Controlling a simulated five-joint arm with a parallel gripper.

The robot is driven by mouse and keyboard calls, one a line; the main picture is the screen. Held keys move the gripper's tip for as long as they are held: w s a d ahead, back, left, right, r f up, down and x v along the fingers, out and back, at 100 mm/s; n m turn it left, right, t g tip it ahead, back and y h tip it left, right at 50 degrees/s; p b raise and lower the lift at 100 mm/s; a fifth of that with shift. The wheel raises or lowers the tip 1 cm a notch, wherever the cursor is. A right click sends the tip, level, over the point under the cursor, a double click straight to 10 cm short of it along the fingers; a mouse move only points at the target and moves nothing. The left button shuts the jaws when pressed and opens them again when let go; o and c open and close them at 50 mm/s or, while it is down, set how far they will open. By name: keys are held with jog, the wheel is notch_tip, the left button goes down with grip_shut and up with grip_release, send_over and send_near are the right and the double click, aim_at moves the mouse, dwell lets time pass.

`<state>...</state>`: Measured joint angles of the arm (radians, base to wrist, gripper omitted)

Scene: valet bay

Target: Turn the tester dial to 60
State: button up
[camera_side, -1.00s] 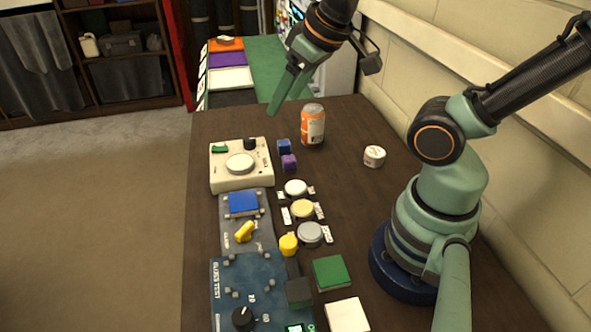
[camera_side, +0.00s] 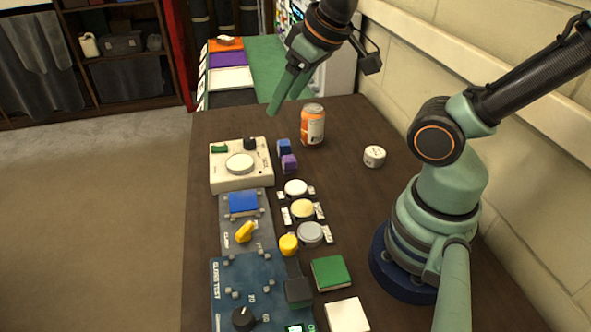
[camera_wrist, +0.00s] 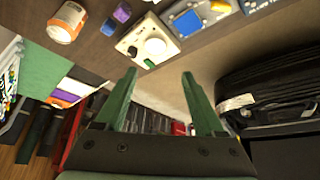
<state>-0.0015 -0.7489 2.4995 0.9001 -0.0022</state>
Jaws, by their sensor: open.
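The tester is a blue panel (camera_side: 272,283) at the near left of the table in the side view, cut off by the bottom edge. Its black dial (camera_side: 243,318) sits low on the panel, with printed numbers to its right; 60 is among them, but the exact pointer setting is too small to tell. My gripper (camera_side: 275,108) is open and empty, raised above the far end of the table, far from the dial. In the wrist view my gripper (camera_wrist: 160,78) has its two green fingers apart with nothing between them.
A cream box with a round knob (camera_side: 241,180), an orange can (camera_side: 313,126), blue and purple blocks (camera_side: 288,164), and a white round tin (camera_side: 374,156) stand on the table. Several round buttons, a yellow knob (camera_side: 289,244) and a green block (camera_side: 331,273) lie nearer.

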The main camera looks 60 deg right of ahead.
jog(key=a+f+n+g+y, duration=0.1)
jog(key=a+f+n+g, duration=0.2)
jog(key=a+n, duration=0.85)
jog(key=n+g+h, duration=0.1)
jog(key=n+g, duration=0.2)
jog(key=n, duration=0.8)
send_over(242, 316)
notch_tip(242, 316, down, 6)
notch_tip(242, 316, down, 12)
jog(key=shift+r, duration=0.1)
grip_shut()
